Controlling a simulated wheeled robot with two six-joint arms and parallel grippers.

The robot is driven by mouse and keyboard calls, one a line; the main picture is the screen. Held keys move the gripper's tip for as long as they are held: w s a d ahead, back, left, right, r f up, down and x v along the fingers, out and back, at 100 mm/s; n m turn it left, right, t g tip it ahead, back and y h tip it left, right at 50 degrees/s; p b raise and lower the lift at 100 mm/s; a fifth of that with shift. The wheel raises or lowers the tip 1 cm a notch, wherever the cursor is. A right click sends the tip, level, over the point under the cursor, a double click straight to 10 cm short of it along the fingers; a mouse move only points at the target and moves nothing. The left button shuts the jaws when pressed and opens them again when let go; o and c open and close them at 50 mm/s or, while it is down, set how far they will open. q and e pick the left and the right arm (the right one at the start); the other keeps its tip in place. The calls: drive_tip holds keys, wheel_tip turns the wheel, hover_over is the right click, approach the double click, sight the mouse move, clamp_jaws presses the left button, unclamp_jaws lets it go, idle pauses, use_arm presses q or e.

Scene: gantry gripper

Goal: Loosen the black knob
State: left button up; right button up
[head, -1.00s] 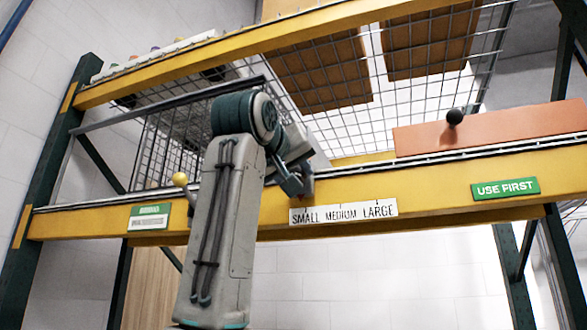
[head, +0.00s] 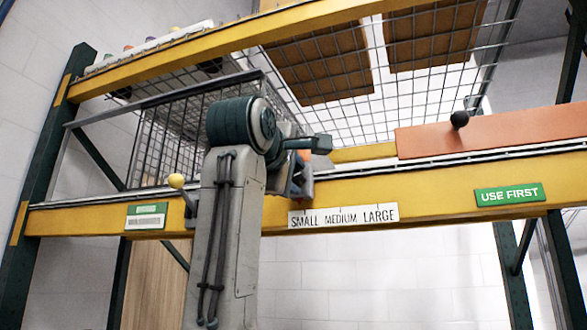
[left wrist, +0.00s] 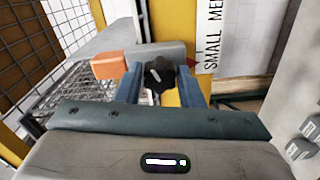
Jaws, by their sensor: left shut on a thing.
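The black knob (left wrist: 158,74), lobed and with a pale mark on its face, sits between the two blue fingers of my left gripper (left wrist: 160,86) in the left wrist view. The gripper is shut on it. In the head view my left gripper (head: 302,182) is at the yellow beam, just above the left end of the SMALL MEDIUM LARGE label (head: 343,216); the knob is hidden there by the arm and gripper. A small red pointer (left wrist: 191,62) shows beside the knob, near the label. My right gripper is not in view.
A yellow beam (head: 430,190) crosses the rack. An orange panel with a black ball handle (head: 459,119) stands to the right. A lever with a yellow ball (head: 176,181) is left of my arm. A wire basket (head: 165,150) stands behind. An orange block (left wrist: 108,65) shows near the knob.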

use_arm(q)
drive_tip(key=n+p, duration=0.1)
drive_tip(key=n, duration=0.2)
drive_tip(key=shift+r+n+p, duration=0.1)
drive_tip(key=shift+n+p, duration=0.3)
drive_tip(key=n+p, duration=0.1)
drive_tip(key=n, duration=0.1)
drive_tip(key=shift+n+p, duration=0.3)
drive_tip(key=n+p, duration=0.2)
drive_tip(key=n, duration=0.1)
drive_tip(key=shift+r+n, duration=0.1)
drive_tip(key=shift+n, duration=0.2)
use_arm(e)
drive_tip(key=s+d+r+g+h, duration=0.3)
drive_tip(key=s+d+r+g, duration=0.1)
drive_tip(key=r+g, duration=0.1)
use_arm(q)
drive_tip(key=n+p, duration=0.2)
drive_tip(key=n, duration=0.1)
drive_tip(key=shift+p, duration=0.3)
drive_tip(key=shift+n, duration=0.3)
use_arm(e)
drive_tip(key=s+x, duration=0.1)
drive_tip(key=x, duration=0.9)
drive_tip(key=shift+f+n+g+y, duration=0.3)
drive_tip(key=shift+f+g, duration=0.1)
use_arm(q)
drive_tip(key=o, duration=1)
